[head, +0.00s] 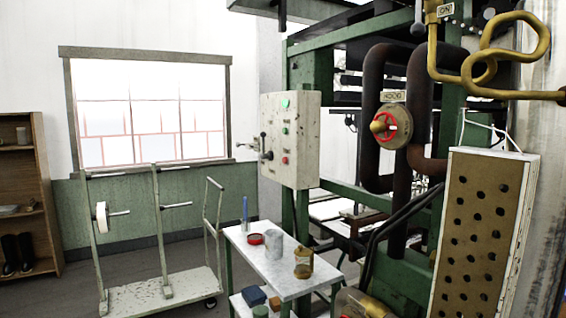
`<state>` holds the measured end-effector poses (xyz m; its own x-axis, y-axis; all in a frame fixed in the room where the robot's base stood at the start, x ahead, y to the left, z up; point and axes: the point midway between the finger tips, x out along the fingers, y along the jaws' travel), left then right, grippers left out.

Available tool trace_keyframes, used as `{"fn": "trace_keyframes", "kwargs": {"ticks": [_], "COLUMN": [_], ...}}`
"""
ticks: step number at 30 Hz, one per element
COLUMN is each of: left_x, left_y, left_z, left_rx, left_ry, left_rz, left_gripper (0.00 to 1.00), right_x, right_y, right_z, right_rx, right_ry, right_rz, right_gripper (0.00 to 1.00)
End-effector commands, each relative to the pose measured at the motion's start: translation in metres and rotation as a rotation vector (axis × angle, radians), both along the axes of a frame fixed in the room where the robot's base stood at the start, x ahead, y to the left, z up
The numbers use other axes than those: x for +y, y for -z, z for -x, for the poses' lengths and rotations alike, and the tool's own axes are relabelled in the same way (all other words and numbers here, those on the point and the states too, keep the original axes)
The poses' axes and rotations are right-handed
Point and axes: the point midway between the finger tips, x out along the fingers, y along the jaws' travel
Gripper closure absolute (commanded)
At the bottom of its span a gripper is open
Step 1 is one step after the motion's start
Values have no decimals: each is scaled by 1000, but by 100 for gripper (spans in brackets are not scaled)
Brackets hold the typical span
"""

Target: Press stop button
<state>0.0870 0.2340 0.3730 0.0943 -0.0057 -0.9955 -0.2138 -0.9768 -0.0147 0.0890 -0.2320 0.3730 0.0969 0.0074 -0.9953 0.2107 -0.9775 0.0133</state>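A pale control box (303,150) is mounted on the green machine frame, left of the picture's middle. Its front carries a small red button (285,160) low on the face, which looks like the stop button. Above it are a small green-marked button and a larger bright green piece (285,103) near the top. The labels are too small to read. A dark lever (264,147) sticks out from the box's left side. Neither of my grippers shows in the head view, and nothing covers the box's front.
A white side table (262,262) with a blue-grey can, red-rimmed dish and amber jar stands below the box. A pale trolley (160,293) stands left of it. Dark pipes with a red valve wheel (397,126) and a perforated panel (478,235) are at right. Some floor is clear at left.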

Motion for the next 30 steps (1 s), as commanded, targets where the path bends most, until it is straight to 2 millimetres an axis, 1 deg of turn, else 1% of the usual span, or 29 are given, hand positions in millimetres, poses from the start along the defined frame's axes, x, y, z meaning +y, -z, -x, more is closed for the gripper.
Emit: {"fn": "trace_keyframes", "kwargs": {"ticks": [1,5,30], "left_x": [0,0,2], "left_y": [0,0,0], "left_z": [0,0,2], "left_rx": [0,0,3], "left_ry": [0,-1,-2], "left_rz": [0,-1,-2], "left_gripper": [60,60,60], "right_x": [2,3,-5], "right_y": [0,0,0], "right_z": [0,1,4], "right_rx": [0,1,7], "right_ry": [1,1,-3], "right_rz": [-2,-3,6], "right_gripper": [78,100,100]}}
